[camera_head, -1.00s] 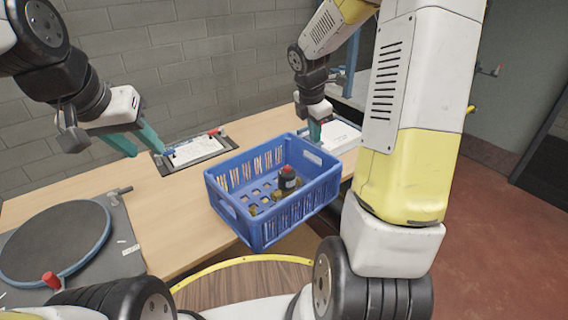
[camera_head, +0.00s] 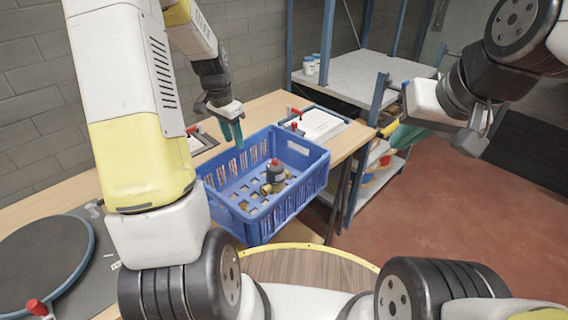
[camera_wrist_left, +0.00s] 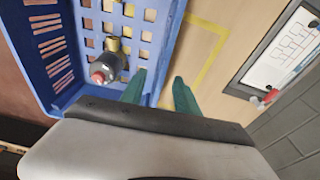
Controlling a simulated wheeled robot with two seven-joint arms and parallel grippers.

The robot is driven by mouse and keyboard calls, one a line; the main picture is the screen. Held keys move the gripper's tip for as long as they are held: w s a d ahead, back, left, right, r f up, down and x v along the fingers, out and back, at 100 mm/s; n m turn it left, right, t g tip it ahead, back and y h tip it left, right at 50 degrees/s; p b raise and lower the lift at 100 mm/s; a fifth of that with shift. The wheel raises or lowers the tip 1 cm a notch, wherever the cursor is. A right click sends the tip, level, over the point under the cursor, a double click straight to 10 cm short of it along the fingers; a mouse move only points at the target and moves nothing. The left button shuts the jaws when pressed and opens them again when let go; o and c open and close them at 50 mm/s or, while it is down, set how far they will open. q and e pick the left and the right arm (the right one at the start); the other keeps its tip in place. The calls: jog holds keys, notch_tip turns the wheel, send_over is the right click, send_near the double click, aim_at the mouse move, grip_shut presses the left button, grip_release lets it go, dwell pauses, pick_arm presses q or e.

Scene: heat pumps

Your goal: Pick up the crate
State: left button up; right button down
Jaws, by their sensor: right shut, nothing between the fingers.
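The blue crate (camera_head: 292,207) with slotted walls stands on the wooden table at its front edge; it also shows in the left wrist view (camera_wrist_left: 38,45). A dark bottle with a red cap (camera_head: 275,172) and small brass-coloured parts are inside. My left gripper (camera_head: 232,132) is at the crate's back left side. In the left wrist view its green fingers (camera_wrist_left: 160,92) are apart, seemingly one on each side of the crate wall, with nothing clamped. My right gripper (camera_head: 398,132) is shut and empty, to the right of the crate and clear of it.
A clipboard-like tray with paper (camera_head: 318,124) lies behind the crate, and another (camera_head: 200,141) lies to its left. A blue-framed shelf unit (camera_head: 372,70) stands at the right. A round dark disc (camera_head: 40,260) occupies the left of the table.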

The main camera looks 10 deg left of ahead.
aim_at(238, 153)
pick_arm(q)
jog(key=f, duration=0.4)
jog(key=w+f, duration=0.1)
jog(key=f, duration=0.2)
jog(key=shift+d, duration=0.25)
grip_shut()
dwell(0.6)
jog(key=shift+r, duration=0.1)
dwell(0.4)
